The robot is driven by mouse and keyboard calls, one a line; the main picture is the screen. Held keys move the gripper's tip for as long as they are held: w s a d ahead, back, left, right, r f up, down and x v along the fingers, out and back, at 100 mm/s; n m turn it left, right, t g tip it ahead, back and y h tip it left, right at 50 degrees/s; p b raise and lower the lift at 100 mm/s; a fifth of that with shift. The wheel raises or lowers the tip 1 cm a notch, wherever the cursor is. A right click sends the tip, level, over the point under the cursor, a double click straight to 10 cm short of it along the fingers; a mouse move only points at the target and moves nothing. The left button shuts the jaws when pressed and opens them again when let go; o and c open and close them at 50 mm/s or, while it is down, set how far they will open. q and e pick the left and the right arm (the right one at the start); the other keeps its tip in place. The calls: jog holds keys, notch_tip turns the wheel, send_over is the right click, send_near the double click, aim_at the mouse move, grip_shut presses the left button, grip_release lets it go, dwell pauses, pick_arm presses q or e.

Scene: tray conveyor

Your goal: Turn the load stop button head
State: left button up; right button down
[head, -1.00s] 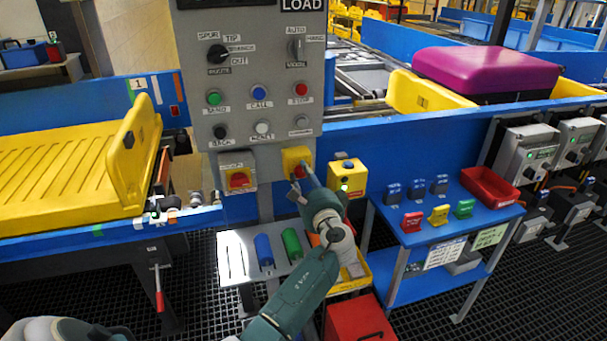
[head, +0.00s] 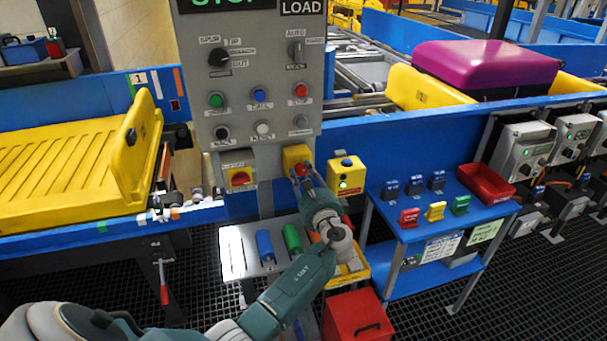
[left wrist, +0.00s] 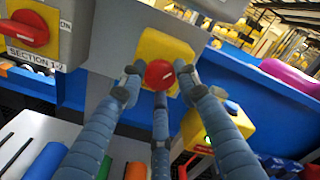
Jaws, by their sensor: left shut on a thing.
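The load stop button is a red round head (left wrist: 159,75) on a yellow box, in the middle of the left wrist view. In the head view the yellow box (head: 294,154) sits low on the right side of the grey control panel. My left gripper (left wrist: 160,82) is shut on the red head, with blue-grey fingers at its left and right and a third finger below it. In the head view my left gripper (head: 303,178) reaches up to the box and partly hides the head. My right gripper is not in view.
A red rotary switch (head: 239,178) on a yellow plate is left of the button box. Below are a shelf with blue and green cylinders (head: 292,238) and a red box (head: 357,316).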

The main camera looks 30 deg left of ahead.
pick_arm(q)
jog(key=o, duration=1.2)
jog(key=v, duration=1.1)
jog(key=shift+s+d, duration=0.3)
jog(key=shift+f, duration=0.1)
